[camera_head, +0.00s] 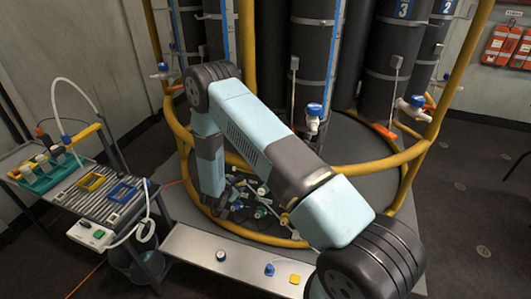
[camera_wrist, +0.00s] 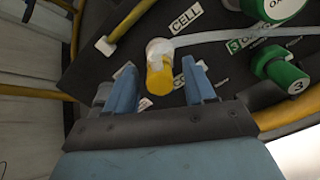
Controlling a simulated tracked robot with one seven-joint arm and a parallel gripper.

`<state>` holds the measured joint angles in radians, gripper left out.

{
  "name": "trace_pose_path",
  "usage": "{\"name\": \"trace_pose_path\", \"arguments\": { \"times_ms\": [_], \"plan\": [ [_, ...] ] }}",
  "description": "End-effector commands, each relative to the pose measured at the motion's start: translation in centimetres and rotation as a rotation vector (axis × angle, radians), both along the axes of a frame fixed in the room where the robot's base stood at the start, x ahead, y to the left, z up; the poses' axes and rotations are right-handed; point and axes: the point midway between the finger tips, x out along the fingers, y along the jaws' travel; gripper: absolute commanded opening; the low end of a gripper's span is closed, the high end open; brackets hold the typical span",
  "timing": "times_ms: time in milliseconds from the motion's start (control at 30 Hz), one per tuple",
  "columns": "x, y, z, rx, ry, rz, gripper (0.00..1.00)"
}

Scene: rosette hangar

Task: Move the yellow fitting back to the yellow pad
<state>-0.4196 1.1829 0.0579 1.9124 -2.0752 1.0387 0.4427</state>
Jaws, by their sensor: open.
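The yellow fitting (camera_wrist: 160,76) shows in the wrist view, with a whitish top and a pale hose running off to the right. It is by a dark panel with a CELL label. My gripper (camera_wrist: 158,66) is open, its two blue fingers on either side of the fitting in the picture, with gaps on both sides. I cannot tell how far beyond the fingertips the fitting lies. A small yellow pad (camera_head: 294,279) lies on the pale bench in front.
Green knobs (camera_wrist: 287,76) stand to the right of the fitting. Yellow rails (camera_head: 420,150) and dark cylinders (camera_head: 313,60) surround the work spot. A cart (camera_head: 95,205) with trays and a hose stands at the left.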

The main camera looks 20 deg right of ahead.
Motion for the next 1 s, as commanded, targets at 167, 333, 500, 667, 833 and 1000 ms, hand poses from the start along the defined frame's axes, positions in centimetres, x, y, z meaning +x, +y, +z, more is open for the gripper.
{"name": "trace_pose_path", "arguments": {
  "times_ms": [167, 333, 500, 667, 833, 1000],
  "plan": [
    [0.01, -0.01, 0.00, 0.000, 0.000, 0.000, 0.54],
    [0.00, -0.02, 0.01, 0.000, 0.000, 0.000, 0.54],
    [0.00, -0.04, 0.00, 0.000, 0.000, 0.000, 0.54],
    [0.00, -0.04, 0.00, -0.001, -0.001, 0.000, 0.44],
    [0.00, -0.04, 0.00, -0.001, -0.001, 0.000, 0.27],
    [0.00, -0.05, 0.00, -0.001, -0.001, 0.000, 0.11]
  ]
}}
